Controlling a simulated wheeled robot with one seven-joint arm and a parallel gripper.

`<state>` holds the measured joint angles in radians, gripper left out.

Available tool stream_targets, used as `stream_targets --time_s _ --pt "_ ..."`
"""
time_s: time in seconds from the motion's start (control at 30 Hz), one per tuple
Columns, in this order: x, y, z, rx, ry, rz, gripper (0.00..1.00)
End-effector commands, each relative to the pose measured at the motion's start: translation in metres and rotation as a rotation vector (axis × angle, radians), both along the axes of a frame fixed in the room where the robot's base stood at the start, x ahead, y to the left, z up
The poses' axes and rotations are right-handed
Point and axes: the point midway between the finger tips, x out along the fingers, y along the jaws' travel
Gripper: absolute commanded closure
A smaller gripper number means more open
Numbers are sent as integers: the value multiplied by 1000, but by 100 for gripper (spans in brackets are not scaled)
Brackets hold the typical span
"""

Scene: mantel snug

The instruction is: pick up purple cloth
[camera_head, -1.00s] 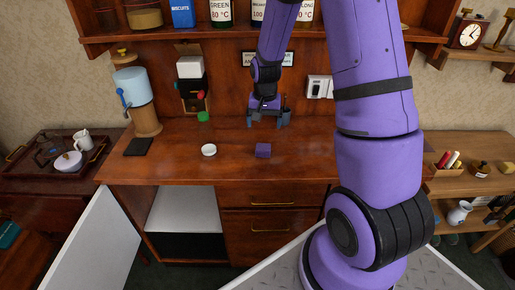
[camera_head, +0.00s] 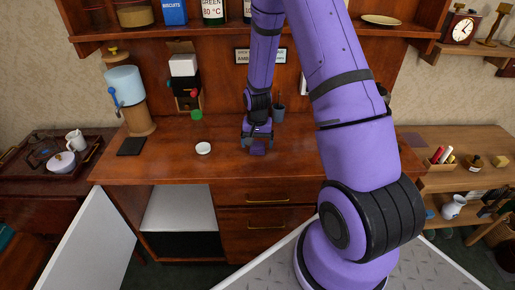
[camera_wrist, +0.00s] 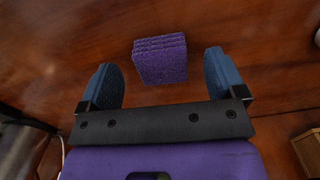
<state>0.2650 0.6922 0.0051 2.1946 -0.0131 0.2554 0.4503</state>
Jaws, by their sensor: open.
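The purple cloth (camera_head: 258,149) is a small folded square on the wooden counter (camera_head: 225,165), near its front edge. In the wrist view the folded cloth (camera_wrist: 160,60) shows stacked layers and lies between and a little beyond the fingertips. My gripper (camera_head: 257,139) points down just above the cloth. In the wrist view my gripper (camera_wrist: 162,82) is open, with a blue finger on each side and a gap between each finger and the cloth. The gripper hides part of the cloth in the head view.
A white round lid-like piece (camera_head: 203,148) lies left of the cloth. A dark flat pad (camera_head: 131,146) and a dispenser with a blue top (camera_head: 126,88) stand farther left. A small dark pot (camera_head: 278,113) stands behind the gripper. The counter around the cloth is clear.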

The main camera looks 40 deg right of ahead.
Motion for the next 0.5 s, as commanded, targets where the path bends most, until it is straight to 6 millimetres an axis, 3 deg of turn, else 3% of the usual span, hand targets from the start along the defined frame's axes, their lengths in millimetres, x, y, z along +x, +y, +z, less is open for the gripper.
stream_targets --time_s 0.2,0.5 --pt "0 0 -25 0 0 2 11" --pt "0 0 -29 -1 -1 1 11"
